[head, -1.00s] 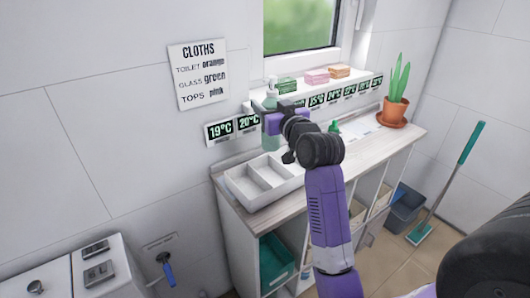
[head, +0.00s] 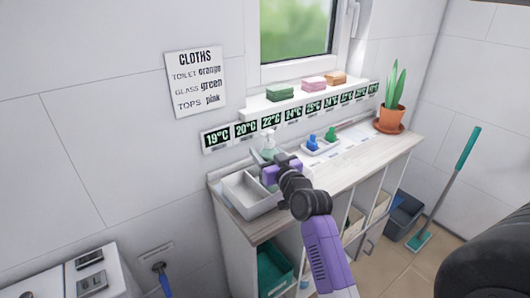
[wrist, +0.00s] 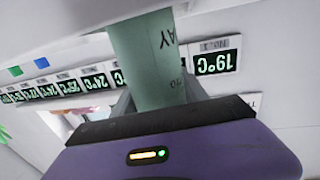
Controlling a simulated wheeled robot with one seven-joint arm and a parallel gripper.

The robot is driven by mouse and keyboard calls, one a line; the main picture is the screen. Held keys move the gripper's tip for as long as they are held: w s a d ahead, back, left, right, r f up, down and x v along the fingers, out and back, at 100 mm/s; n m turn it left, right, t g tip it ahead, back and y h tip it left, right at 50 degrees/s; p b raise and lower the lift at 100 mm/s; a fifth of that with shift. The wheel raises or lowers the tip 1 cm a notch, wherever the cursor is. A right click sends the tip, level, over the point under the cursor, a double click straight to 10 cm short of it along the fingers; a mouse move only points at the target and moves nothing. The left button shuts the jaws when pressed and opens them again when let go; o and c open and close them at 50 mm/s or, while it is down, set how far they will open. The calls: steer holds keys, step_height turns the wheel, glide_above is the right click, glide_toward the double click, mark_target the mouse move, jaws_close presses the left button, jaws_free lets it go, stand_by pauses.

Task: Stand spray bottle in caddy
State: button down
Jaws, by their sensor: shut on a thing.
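The spray bottle (head: 268,146) is pale green with a pale spray head and stands about upright in my grip. My gripper (head: 271,165) is shut on its body, at the right end of the white divided caddy (head: 233,200). In the wrist view, upside down, the green bottle body (wrist: 147,60) with dark lettering sits between my fingers. Its lower end passes behind a white edge, seemingly the caddy's wall. In the head view my gripper hides the bottle's base, so I cannot tell whether it touches the caddy floor. The caddy's left compartments look empty.
A potted plant (head: 391,115) stands at the counter's far right. A shelf with folded cloths (head: 313,83) runs above the temperature labels. Counter (head: 345,160) is clear in front.

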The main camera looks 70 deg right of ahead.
steer(key=shift+r, duration=0.1)
steer(key=c, duration=0.6)
jaws_free()
steer(key=shift+f, duration=0.2)
